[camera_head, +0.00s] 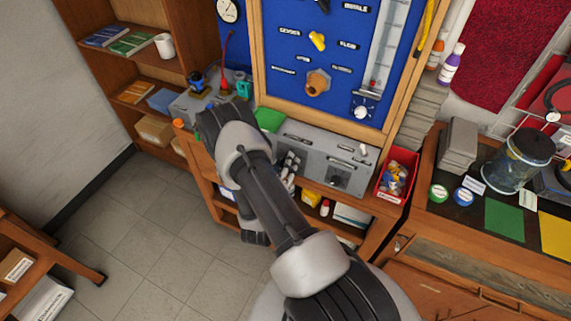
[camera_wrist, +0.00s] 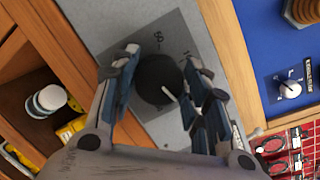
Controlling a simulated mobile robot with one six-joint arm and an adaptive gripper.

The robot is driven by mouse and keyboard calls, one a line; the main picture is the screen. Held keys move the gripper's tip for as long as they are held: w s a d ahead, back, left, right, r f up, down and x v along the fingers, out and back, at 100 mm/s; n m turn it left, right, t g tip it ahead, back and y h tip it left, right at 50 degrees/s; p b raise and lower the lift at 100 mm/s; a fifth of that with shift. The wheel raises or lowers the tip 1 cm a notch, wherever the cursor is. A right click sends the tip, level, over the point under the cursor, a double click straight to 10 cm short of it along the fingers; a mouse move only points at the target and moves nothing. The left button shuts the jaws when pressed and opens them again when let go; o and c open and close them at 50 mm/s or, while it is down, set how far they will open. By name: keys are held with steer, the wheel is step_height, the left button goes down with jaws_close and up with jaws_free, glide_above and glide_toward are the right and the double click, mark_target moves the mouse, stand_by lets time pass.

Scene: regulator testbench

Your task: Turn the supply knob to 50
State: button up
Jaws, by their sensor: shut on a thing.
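The supply knob (camera_wrist: 156,80) is a round dark knob on a darker square dial plate (camera_wrist: 182,32) with small scale marks, in the wrist view. A short white pointer line shows on its lower right side. The marks are too small and partly covered to read a setting surely. My gripper (camera_wrist: 162,68) is shut on the knob, one finger on each side of it. In the head view my gripper (camera_head: 289,168) is at the front of the grey console (camera_head: 312,143), and my arm hides the knob there.
A blue panel (camera_head: 290,60) with valves, a gauge and a white knob (camera_head: 362,111) rises behind the console. A red bin (camera_head: 398,175) of small parts stands to the right. A shelf below holds a white-capped bottle (camera_wrist: 47,99) and yellow boxes.

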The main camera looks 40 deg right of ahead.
steer(key=n+p, duration=0.1)
steer(key=n, duration=0.2)
steer(key=n+y, duration=0.1)
steer(key=n, duration=0.3)
steer(key=shift+r+y+p, duration=0.1)
steer(key=shift+y+p, duration=0.2)
steer(key=shift+p, duration=0.1)
steer(key=n+p, duration=0.1)
steer(key=n, duration=0.2)
steer(key=n+y, duration=0.1)
steer(key=n, duration=0.2)
steer(key=shift+g+p, duration=0.3)
steer(key=shift+p, duration=0.1)
steer(key=n+g+p, duration=0.1)
steer(key=n, duration=0.4)
steer(key=shift+n+p, duration=0.3)
steer(key=shift+n, duration=0.1)
steer(key=n+g, duration=0.1)
steer(key=n, duration=0.1)
steer(key=n+p, duration=0.1)
steer(key=n, duration=0.2)
steer(key=shift+g, duration=0.4)
steer(key=o, duration=1.1)
